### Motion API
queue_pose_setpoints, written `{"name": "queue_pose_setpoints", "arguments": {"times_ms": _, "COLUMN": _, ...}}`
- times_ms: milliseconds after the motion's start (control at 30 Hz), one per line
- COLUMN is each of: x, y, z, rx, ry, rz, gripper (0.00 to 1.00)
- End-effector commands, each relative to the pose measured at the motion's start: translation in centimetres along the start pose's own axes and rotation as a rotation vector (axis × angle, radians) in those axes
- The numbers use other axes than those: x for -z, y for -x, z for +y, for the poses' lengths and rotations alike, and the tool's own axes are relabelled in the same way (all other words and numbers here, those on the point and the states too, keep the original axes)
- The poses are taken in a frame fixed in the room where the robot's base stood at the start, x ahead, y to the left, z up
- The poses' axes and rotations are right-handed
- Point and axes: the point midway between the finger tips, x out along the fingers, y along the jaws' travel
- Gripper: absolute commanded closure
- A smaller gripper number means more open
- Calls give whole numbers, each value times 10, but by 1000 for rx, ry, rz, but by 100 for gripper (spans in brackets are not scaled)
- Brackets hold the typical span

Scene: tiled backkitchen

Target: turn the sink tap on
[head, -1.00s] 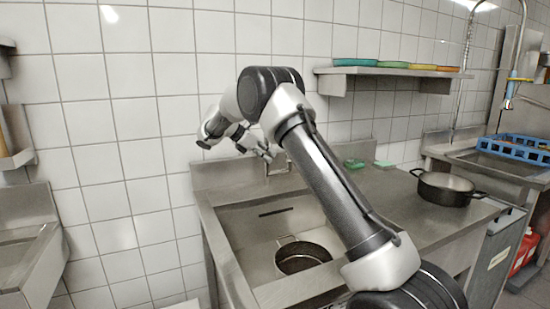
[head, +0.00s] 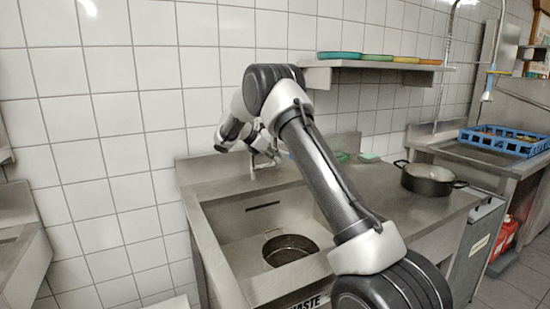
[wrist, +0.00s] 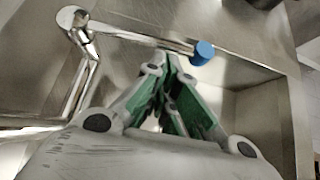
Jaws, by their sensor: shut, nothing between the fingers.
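The sink tap (head: 252,166) stands at the back edge of the steel sink, partly hidden by my gripper (head: 270,150) in the head view. In the wrist view, the chrome tap (wrist: 88,65) is at upper left. A chrome bar runs right from its top to a blue end (wrist: 202,52). My gripper (wrist: 170,72) is shut and empty, its green-padded fingers together. Its tips appear just below the bar, left of the blue end. I cannot tell whether they touch it. No water stream is visible.
A dark round pan (head: 290,248) sits in the basin (head: 225,235). A black pot (head: 430,180) stands on the counter at right. A wall shelf (head: 385,65) with coloured dishes is above. A blue crate (head: 500,143) is at far right.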

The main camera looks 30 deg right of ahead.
Motion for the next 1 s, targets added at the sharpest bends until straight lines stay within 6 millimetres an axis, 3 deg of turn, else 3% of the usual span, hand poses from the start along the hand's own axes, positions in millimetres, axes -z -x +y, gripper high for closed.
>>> {"name": "queue_pose_setpoints", "arguments": {"times_ms": 233, "x": -6, "y": -6, "z": -4, "rx": -43, "ry": 35, "rz": -2, "gripper": 100}}
{"name": "queue_pose_setpoints", "arguments": {"times_ms": 567, "x": -25, "y": -31, "z": -11, "rx": -197, "ry": 163, "rz": 0, "gripper": 100}}
{"name": "queue_pose_setpoints", "arguments": {"times_ms": 1000, "x": -26, "y": -29, "z": -11, "rx": -198, "ry": 162, "rz": 0, "gripper": 100}}
